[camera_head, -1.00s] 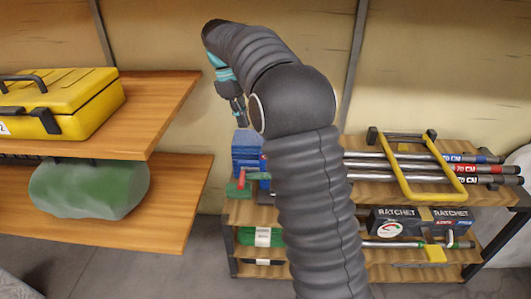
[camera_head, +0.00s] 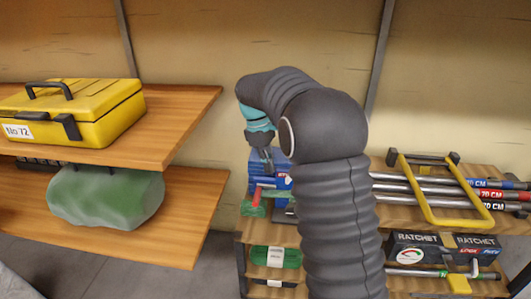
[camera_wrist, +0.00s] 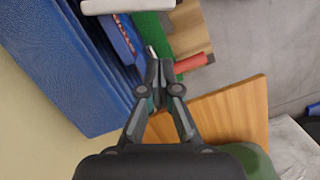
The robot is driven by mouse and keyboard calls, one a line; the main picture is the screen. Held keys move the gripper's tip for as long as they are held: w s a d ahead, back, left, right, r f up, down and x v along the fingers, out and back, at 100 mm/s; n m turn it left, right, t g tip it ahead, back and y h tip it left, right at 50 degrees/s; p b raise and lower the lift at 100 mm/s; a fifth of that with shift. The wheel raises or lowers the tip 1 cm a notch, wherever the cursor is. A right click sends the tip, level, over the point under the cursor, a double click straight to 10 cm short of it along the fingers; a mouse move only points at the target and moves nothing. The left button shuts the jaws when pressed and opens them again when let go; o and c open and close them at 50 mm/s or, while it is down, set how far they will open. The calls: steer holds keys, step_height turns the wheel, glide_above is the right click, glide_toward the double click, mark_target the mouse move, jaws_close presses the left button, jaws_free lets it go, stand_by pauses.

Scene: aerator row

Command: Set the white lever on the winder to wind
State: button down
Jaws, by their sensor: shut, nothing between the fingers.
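My gripper (camera_head: 267,166) is shut and empty, pointing down in front of the blue ribbed block on the right-hand shelf unit. In the wrist view, its closed fingertips (camera_wrist: 158,64) are close to a green strip (camera_wrist: 152,32) and a red cylindrical handle (camera_wrist: 190,63). The blue ribbed block (camera_wrist: 60,70) fills the left of that view. A white bar (camera_wrist: 125,5) crosses the top edge and is cut off; I cannot tell whether it is the white lever. In the head view the red handle (camera_head: 256,197) stands by the green part (camera_head: 252,210). My arm hides much of this area.
A yellow case (camera_head: 75,110) sits on the left upper shelf, with a green rounded bundle (camera_head: 105,196) below. A yellow-framed tool (camera_head: 430,200) and several pipes lie on the right unit, above a Ratchet box (camera_head: 440,248). A wooden board edge (camera_wrist: 225,120) lies below the fingers.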

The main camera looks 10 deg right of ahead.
steer(key=s+d, duration=0.2)
steer(key=d, duration=0.1)
steer(key=shift+s+d+f, duration=0.1)
steer(key=shift+s+f, duration=0.05)
steer(key=shift+s, duration=0.2)
steer(key=shift+s+n, duration=0.1)
steer(key=shift+n, duration=0.2)
